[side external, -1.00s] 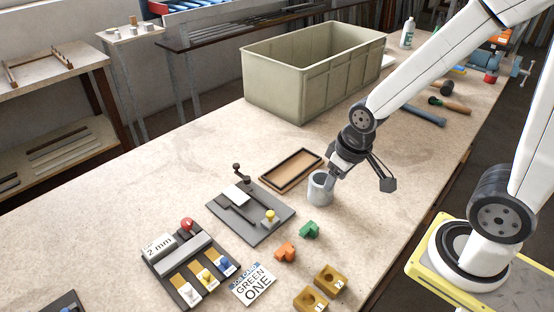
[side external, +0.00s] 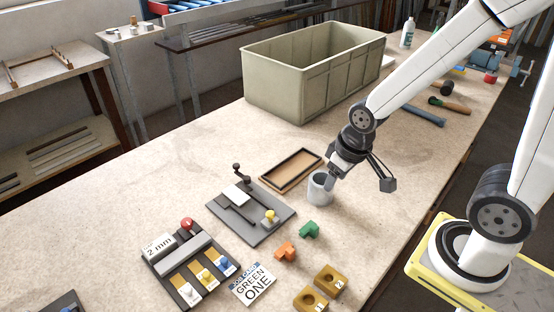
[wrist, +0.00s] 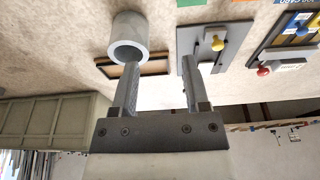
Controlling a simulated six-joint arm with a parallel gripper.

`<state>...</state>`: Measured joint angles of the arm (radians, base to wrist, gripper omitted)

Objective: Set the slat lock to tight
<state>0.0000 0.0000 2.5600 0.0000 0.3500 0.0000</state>
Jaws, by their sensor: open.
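A dark plate (side external: 262,233) lies on the bench with a crank-like handle (side external: 238,170), a pale block, a slot and a yellow knob (side external: 270,215). Left of it, a dark panel (side external: 158,268) carries a red knob (side external: 187,223), a "2 mm" label and several small sliders with white, yellow and blue knobs. I cannot read which part is the slat lock. My gripper (side external: 330,182) is by the grey cup (side external: 319,190), away from both plates. In the wrist view, its fingers (wrist: 160,68) are open and apart, with the cup beyond the left fingertip; contact is unclear.
Green (side external: 309,230) and orange (side external: 286,251) pieces, numbered yellow blocks (side external: 330,280) and a "GREEN ONE" card (side external: 254,284) lie in front. A large bin (side external: 300,85) stands at the back. The bench's left middle is clear.

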